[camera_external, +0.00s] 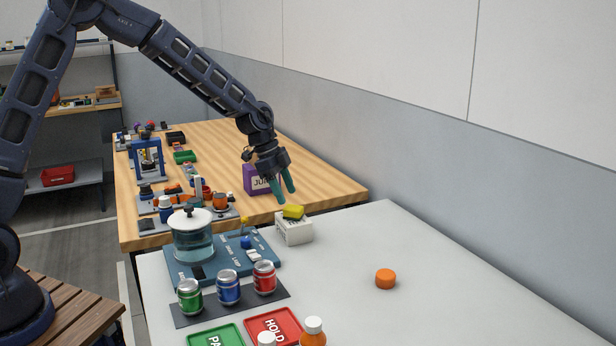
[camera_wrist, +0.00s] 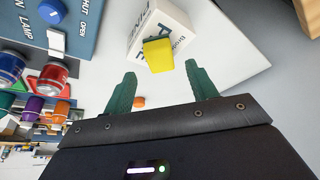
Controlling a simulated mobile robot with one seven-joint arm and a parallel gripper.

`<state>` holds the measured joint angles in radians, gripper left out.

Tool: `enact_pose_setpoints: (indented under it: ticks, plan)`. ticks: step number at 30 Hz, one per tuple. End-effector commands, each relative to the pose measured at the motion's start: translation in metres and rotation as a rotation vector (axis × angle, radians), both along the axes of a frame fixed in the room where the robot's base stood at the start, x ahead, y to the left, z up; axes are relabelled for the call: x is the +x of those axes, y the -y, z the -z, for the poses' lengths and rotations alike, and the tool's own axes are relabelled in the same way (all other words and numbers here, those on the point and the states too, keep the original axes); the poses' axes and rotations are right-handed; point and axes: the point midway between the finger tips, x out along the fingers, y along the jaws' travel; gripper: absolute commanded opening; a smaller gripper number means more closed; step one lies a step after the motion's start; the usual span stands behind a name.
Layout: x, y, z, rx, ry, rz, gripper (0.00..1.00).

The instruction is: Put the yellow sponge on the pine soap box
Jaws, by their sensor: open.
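The yellow sponge (camera_external: 293,211) lies on top of the white pine soap box (camera_external: 297,233), near the back of the white table. In the wrist view the sponge (camera_wrist: 158,54) sits over part of the lettering on the box (camera_wrist: 166,20). My gripper (camera_external: 286,194) is just above the sponge, with its green fingers spread and nothing between them. The wrist view shows the fingers (camera_wrist: 160,70) apart, pointing toward the sponge. Whether a finger touches the sponge cannot be told.
A blue panel (camera_external: 268,268) with a lidded glass pot (camera_external: 193,240) is left of the box. Several cans stand in front of it. A purple box (camera_external: 252,180) stands behind on the wooden table. An orange cap (camera_external: 385,279) lies right, with clear white table around it.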

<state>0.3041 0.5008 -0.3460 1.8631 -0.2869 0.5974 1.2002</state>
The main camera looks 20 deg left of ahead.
Motion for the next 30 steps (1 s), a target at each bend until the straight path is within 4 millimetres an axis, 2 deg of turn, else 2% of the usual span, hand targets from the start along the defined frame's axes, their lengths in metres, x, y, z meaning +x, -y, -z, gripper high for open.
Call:
enact_pose_setpoints:
  ticks: [1, 6, 16, 19, 23, 30]
  plan:
    - [0.001, -0.005, -0.01, 0.0, 0.002, -0.002, 0.57]
    - [0.0, -0.016, -0.038, 0.0, 0.002, -0.002, 0.57]
    - [0.0, -0.029, -0.065, 0.003, 0.0, -0.007, 0.57]
    - [-0.003, -0.041, -0.075, 0.015, 0.005, -0.035, 0.57]
    - [-0.012, -0.074, -0.099, 0.042, 0.012, -0.12, 0.57]
    - [-0.04, -0.149, -0.146, 0.094, 0.023, -0.331, 0.57]
